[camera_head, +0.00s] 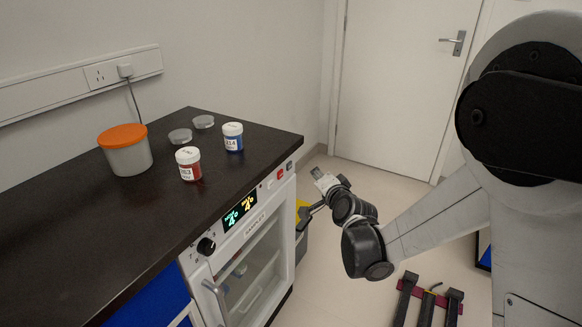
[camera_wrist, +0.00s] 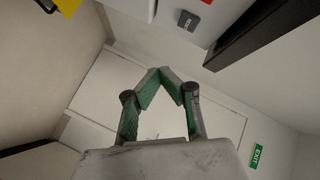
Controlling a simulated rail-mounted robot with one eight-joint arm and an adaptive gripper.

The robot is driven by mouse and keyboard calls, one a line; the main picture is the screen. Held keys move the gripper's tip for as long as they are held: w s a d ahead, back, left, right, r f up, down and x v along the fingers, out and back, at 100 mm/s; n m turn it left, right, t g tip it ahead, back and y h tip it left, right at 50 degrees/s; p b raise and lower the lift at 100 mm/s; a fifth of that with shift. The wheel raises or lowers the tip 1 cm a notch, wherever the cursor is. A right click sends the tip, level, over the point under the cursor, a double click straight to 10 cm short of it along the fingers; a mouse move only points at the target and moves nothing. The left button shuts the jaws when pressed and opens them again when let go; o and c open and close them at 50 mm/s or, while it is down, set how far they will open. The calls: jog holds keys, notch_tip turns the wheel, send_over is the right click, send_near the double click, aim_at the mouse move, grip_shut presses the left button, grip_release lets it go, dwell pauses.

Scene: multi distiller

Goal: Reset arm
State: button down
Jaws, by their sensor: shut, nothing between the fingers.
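My gripper (camera_wrist: 161,72) shows in the wrist view with its two green-padded fingers meeting at the tips, shut and empty. My arm reaches in from the right over the floor. The gripper is apart from the containers on the counter; whether it touches the cabinet front cannot be told.
On the dark counter (camera_head: 75,222) stand an orange-lidded tub (camera_head: 128,158), a red bottle (camera_head: 189,171), a blue bottle (camera_head: 233,142) and two small clear dishes (camera_head: 180,136). A white appliance (camera_head: 262,262) with a glass door is below. A yellow-topped bin (camera_head: 302,242) is beside it. A door (camera_head: 405,85) stands behind.

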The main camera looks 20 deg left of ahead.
dwell(0.3)
jog(key=s+d+r+n+g+h, duration=0.1)
jog(key=s+d+r, duration=0.25)
jog(key=d, duration=0.35)
jog(key=s+d+r+n+h, duration=0.1)
jog(key=s+d+r+h, duration=0.2)
jog(key=d, duration=0.4)
jog(key=s+d+r+n+g, duration=0.1)
jog(key=s+d+r, duration=0.3)
jog(key=d, duration=0.3)
jog(key=s+d+f+n+g+h, duration=0.1)
jog(key=s+d+g+h, duration=0.15)
jog(key=s+d, duration=0.85)
jog(key=s+d+f+g+h, duration=0.1)
jog(key=s+d+h, duration=0.2)
jog(key=s+d, duration=0.75)
notch_tip(320, 180, up, 13)
jog(key=s+a+p, duration=0.1)
jog(key=a+p, duration=0.1)
jog(key=p, duration=1.1)
jog(key=shift+s, duration=0.15)
jog(key=shift+t, duration=0.25)
